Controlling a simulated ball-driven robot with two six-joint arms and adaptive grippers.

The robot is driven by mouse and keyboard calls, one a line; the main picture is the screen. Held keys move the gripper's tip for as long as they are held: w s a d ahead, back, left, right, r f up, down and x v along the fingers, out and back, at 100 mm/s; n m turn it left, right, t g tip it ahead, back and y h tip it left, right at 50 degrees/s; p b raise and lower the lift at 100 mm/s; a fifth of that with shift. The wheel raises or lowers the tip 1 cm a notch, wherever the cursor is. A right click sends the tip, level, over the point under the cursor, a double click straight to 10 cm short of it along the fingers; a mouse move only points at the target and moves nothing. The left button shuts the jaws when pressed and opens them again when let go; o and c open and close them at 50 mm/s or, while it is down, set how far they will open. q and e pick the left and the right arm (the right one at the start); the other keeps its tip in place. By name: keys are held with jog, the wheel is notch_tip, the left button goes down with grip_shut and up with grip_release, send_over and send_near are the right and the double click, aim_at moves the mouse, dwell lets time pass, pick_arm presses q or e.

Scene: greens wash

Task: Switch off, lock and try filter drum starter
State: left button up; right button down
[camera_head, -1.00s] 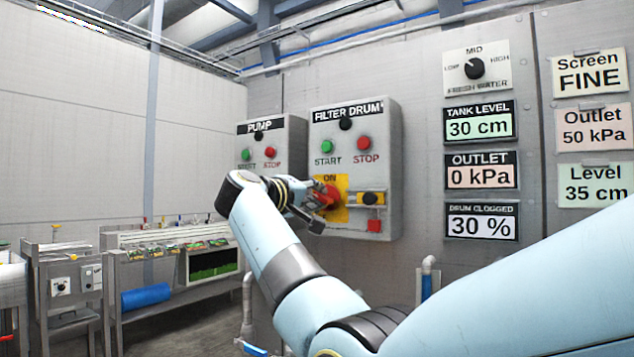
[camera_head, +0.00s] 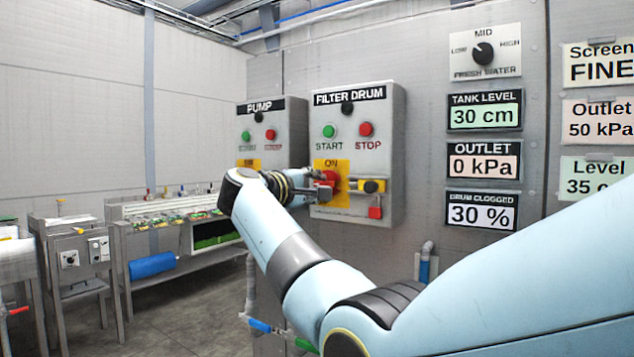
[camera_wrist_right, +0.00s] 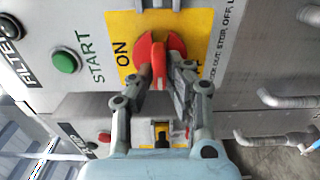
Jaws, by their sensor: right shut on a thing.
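The filter drum starter (camera_head: 388,130) is a grey wall box with a green START button (camera_head: 329,131), a red STOP button (camera_head: 366,129) and a black lamp or knob above them. Its red rotary switch handle (camera_wrist_right: 158,58) sits on a yellow plate (camera_wrist_right: 123,60) marked ON. My right gripper (camera_wrist_right: 160,75) is shut on the red handle, with a finger on each side. The gripper hides part of the handle in the head view. A red padlock (camera_head: 375,208) hangs below a yellow bracket to the right of the switch. My left gripper is not in view.
The pump starter (camera_head: 258,108) stands close on the left, partly behind my arm. Display panels (camera_head: 485,111) and a fresh water knob (camera_head: 484,53) are on the wall to the right. Benches (camera_head: 150,235) stand at the left. Pipes run below the starters.

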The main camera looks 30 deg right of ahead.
dwell(0.3)
jog(key=c, duration=1.4)
grip_release()
jog(key=shift+o, duration=0.2)
jog(key=v, duration=0.7)
jog(key=shift+a, duration=0.3)
jog(key=shift+f, duration=0.1)
